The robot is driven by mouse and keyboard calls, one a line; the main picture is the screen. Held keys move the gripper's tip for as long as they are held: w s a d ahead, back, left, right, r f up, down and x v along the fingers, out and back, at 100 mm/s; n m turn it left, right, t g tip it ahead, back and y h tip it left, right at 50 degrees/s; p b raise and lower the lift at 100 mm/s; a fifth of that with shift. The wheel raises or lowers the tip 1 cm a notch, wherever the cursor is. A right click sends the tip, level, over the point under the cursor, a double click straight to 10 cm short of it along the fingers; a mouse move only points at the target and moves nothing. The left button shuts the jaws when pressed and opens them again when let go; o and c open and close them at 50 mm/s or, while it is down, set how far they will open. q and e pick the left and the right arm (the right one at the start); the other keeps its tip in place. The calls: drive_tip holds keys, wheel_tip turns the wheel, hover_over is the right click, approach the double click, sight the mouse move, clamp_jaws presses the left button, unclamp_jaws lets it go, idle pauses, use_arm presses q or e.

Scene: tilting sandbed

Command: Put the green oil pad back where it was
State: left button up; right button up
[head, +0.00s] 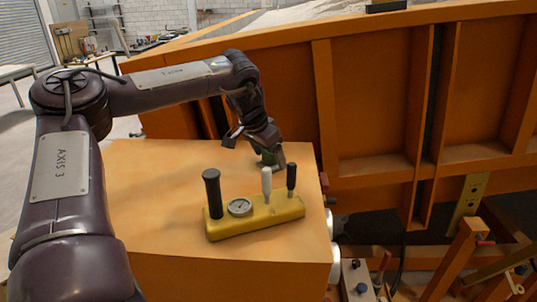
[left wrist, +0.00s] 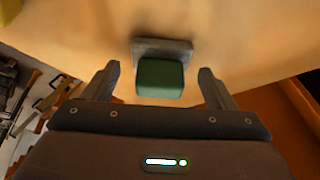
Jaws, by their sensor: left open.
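The green oil pad (left wrist: 160,77) is a small green block with a grey plate along its far side. It is at the orange table top, near the far right corner. In the head view only a little of the pad (head: 269,157) shows under my left gripper (head: 262,150). In the left wrist view my left gripper (left wrist: 158,82) is open, with one finger on each side of the pad and a gap to it on both sides. I cannot tell how high the fingertips are above the table. My right gripper is not in view.
A yellow control block (head: 256,216) with upright levers and a round gauge (head: 240,207) stands on the orange table (head: 150,190), nearer than the pad. The large orange sandbed wall (head: 370,100) rises behind and to the right. The table's left part is clear.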

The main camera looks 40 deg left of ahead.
use_arm(q)
drive_tip(key=b+v, duration=0.3)
drive_tip(key=v, duration=0.9)
